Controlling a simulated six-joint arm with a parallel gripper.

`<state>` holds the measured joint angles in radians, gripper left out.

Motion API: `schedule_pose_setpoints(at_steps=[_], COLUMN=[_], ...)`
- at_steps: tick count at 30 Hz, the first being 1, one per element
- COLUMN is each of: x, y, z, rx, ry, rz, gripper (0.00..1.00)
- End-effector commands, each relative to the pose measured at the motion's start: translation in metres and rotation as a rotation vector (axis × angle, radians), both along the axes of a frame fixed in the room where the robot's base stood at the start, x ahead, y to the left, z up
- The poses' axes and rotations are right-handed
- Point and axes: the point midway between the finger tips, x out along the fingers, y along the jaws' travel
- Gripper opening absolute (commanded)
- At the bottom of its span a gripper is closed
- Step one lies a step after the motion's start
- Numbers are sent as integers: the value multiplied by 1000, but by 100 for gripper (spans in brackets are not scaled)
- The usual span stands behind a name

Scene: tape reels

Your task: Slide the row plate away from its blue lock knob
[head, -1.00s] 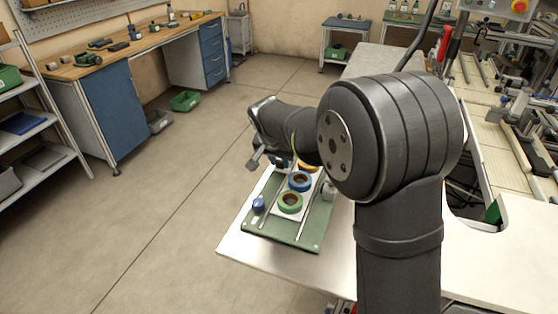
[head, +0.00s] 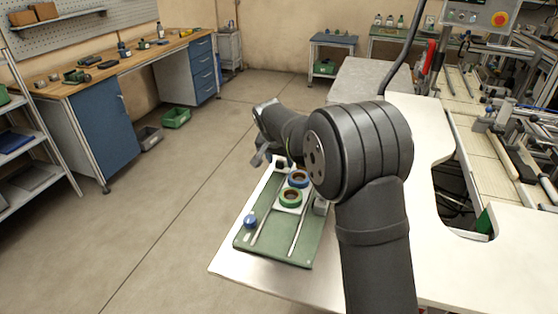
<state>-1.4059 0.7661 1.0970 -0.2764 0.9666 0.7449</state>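The white row plate (head: 291,211) lies on a green base board (head: 272,253) with pale rails. It carries a green-rimmed reel (head: 290,198) and, farther back, a blue-rimmed reel (head: 298,179). The plate's far part is hidden behind my arm. The blue lock knob (head: 250,221) stands at the board's near left, with a clear gap between it and the plate. My gripper (head: 260,158) is at the board's far left, beyond the knob and beside the plate's far part. Its fingers are small and partly hidden, so contact and opening cannot be told.
The board sits near the left edge of a pale table (head: 240,268). A grey block (head: 320,207) stands at the board's right side. My large arm covers the table's middle. Open floor lies left of the table; a workbench (head: 140,52) stands farther left.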

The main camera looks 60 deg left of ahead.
Motion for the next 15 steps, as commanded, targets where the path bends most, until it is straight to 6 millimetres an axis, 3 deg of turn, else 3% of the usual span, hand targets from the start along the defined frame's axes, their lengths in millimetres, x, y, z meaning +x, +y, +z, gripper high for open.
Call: schedule_pose_setpoints(at_steps=[8,15], x=[-2,-12], y=[-1,-11], z=[2,36], rx=[-3,0], ry=[1,1], rz=[0,0], gripper=[49,49])
